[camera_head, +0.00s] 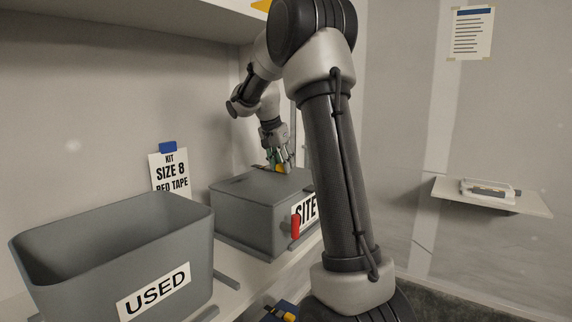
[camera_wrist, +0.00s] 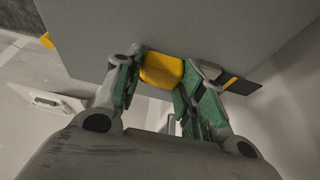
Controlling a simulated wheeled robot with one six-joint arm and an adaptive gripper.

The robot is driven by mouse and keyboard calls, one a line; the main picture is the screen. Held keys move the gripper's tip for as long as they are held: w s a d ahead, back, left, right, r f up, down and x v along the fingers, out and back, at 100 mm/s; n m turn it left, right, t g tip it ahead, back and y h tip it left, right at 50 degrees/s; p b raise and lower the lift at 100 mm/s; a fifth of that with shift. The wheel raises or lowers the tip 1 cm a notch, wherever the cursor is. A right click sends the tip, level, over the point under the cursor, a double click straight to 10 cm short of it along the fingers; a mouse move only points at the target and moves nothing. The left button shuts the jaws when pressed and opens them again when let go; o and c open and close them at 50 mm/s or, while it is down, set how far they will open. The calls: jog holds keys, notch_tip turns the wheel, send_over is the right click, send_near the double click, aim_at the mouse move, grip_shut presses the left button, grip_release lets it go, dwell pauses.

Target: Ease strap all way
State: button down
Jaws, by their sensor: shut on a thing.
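A grey lidded box labelled SITE (camera_head: 240,205) stands on the bench. My gripper (camera_head: 277,164) is at the top of this box, toward its far side. In the wrist view my gripper (camera_wrist: 162,80) has green-padded fingers on either side of a yellow tab (camera_wrist: 162,69), shut on it. A short dark strap piece (camera_wrist: 242,86) with a yellow edge shows right of the fingers, by the grey lid (camera_wrist: 120,25). I cannot tell how the tab joins the strap. A red tag (camera_head: 295,226) hangs on the box's front.
An open grey bin labelled USED (camera_head: 110,250) stands left of the box, close to it. A sign reading KIT SIZE 8 RED TAPE (camera_head: 170,172) is behind. A wall shelf (camera_head: 490,197) at right bears a small white item. An overhead shelf (camera_head: 120,20) spans the upper left.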

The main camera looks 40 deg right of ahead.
aim_at(277, 175)
jog(key=c, duration=0.9)
grip_release()
jog(key=shift+v, duration=4)
jog(key=shift+s, duration=0.1)
jog(key=s+a+n+t+y, duration=0.1)
jog(key=s+a+n, duration=0.3)
jog(key=s, duration=0.4)
jog(key=s+a+n+t+y, duration=0.1)
jog(key=s+a+n, duration=0.3)
jog(key=s, duration=0.5)
jog(key=s+a+f+n, duration=0.2)
jog(key=s+f, duration=0.1)
jog(key=s, duration=0.1)
jog(key=s+a+f+n+y, duration=0.1)
jog(key=s+a+f+n, duration=0.1)
jog(key=s, duration=0.3)
jog(key=s+a+f+n+t+y, duration=0.1)
jog(key=s+a+f+n, duration=0.1)
jog(key=s+a+f, duration=0.1)
jog(key=shift+s+f, duration=0.3)
jog(key=shift+s, duration=0.3)
jog(key=shift+s+f, duration=0.3)
jog(key=shift+s, duration=0.25)
